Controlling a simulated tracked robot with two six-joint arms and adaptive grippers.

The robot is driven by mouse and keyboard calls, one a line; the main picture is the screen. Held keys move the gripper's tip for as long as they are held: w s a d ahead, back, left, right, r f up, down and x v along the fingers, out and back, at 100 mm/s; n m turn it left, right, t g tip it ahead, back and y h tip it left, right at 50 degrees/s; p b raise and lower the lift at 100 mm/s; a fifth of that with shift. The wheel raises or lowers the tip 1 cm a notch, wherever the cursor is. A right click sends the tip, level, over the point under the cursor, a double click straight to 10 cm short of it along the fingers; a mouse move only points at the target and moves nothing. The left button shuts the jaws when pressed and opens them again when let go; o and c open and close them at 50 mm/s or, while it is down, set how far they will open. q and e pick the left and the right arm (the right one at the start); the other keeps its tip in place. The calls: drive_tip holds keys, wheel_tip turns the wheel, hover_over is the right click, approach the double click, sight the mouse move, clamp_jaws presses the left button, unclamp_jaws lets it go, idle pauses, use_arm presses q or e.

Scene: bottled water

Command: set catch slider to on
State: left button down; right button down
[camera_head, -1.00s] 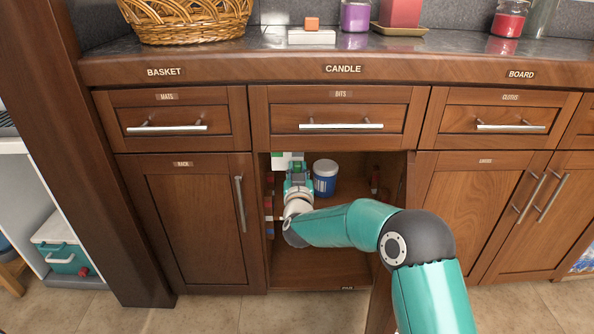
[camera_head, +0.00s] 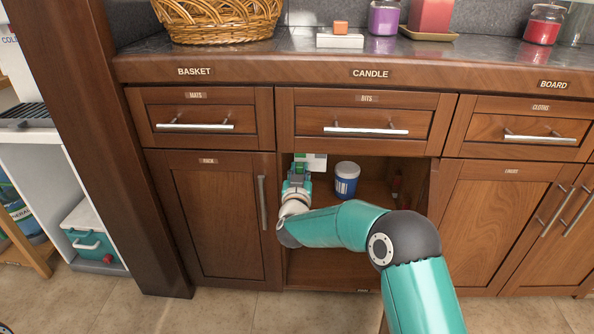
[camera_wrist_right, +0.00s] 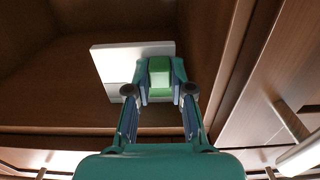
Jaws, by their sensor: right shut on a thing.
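A white plate (camera_head: 317,160) with a green sliding block (camera_head: 299,167), which looks like the catch slider, sits inside the open cabinet below the CANDLE label. The block is at the plate's left end in the head view. In the right wrist view the white plate (camera_wrist_right: 108,66) shows behind the green block (camera_wrist_right: 160,76), which is near the plate's right end there. My right gripper (camera_wrist_right: 160,90) is shut on the green block, one finger on each side. It also shows in the head view (camera_head: 298,178). No on marking is readable. My left gripper is not in view.
A blue tub with a white lid (camera_head: 347,180) stands right of my gripper in the cabinet. A red item (camera_head: 397,184) is farther right. An orange block on a white base (camera_head: 340,38) sits on the counter.

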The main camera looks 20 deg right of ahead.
drive_tip(key=shift+a, duration=0.25)
drive_tip(key=c, duration=1)
unclamp_jaws()
drive_tip(key=shift+w, duration=0.1)
drive_tip(key=v, duration=1.2)
drive_tip(key=shift+d+f, duration=0.1)
drive_tip(key=shift+d, duration=0.05)
